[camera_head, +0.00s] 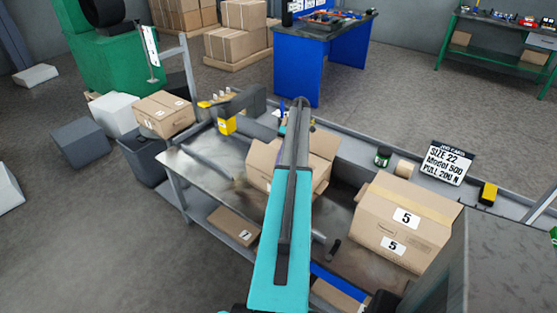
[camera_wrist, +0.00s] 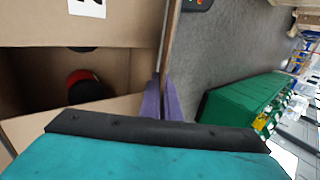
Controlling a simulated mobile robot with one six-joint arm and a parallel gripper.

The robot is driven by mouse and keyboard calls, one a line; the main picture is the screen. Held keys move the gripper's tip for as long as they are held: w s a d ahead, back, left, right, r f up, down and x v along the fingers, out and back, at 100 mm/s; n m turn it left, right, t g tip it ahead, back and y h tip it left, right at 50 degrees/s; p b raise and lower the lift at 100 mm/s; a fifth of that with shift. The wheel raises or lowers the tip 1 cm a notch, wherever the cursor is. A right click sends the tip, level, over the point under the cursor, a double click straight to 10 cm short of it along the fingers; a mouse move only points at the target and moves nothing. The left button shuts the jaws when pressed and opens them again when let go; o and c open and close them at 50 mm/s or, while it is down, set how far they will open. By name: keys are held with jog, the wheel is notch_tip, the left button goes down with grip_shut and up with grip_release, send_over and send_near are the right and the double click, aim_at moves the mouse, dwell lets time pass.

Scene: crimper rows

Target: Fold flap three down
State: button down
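An open cardboard box (camera_head: 320,172) stands on the workbench in the head view, with flaps raised and partly hidden behind my teal arm. In the wrist view, a wide flap (camera_wrist: 120,33) with a white number label, its figure cut off, lies across the top. A thin panel (camera_wrist: 170,40), seen edge-on, runs down to the purple fingers of my gripper (camera_wrist: 165,101). The fingers are close together at the box's edge; whether they pinch that panel is unclear. A red and black object (camera_wrist: 88,88) lies inside the box. I cannot tell which flap is three.
A closed box (camera_head: 385,228) labelled 5 stands to the right on the bench (camera_head: 205,165). A tape roll, yellow item and job card (camera_head: 446,162) sit along the back ledge. A smaller box (camera_head: 163,114) is at the left. A green container (camera_wrist: 240,100) shows in the wrist view.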

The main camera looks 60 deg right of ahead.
jog(key=shift+w+a+f, duration=0.1)
jog(key=shift+a, duration=0.05)
jog(key=c, duration=2)
grip_release()
jog(key=shift+s, duration=0.2)
jog(key=shift+r, duration=0.25)
